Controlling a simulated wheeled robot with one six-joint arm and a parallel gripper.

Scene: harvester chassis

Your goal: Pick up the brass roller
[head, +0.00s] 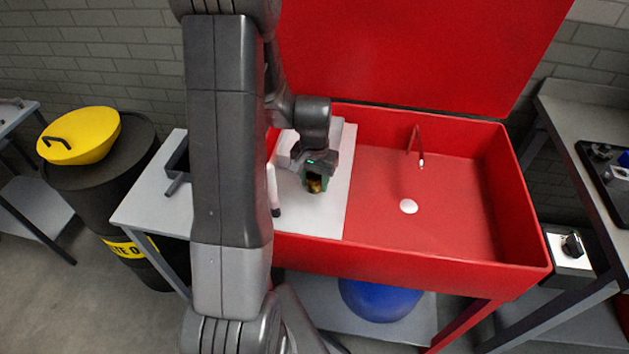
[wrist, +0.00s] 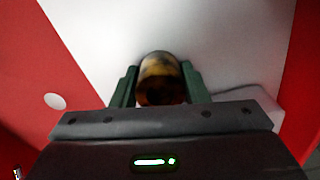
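The brass roller (wrist: 160,79) is a dark-stained, yellow-brown cylinder, seen partly end-on in the wrist view. It sits between the two green fingers of my gripper (wrist: 160,88), which press close on its left and right sides with no clear gap. In the head view the brass roller (head: 315,186) shows as a small brass patch under my gripper (head: 316,178), above the white board on the left of the red sink. Whether the roller touches the board is hard to tell.
The white board (head: 325,220) covers the left part of the red basin (head: 455,225). A red tap (head: 413,140) and a white drain (head: 408,206) are to the right. A grey side table (head: 145,205) and a black barrel with a yellow lid (head: 85,135) stand left.

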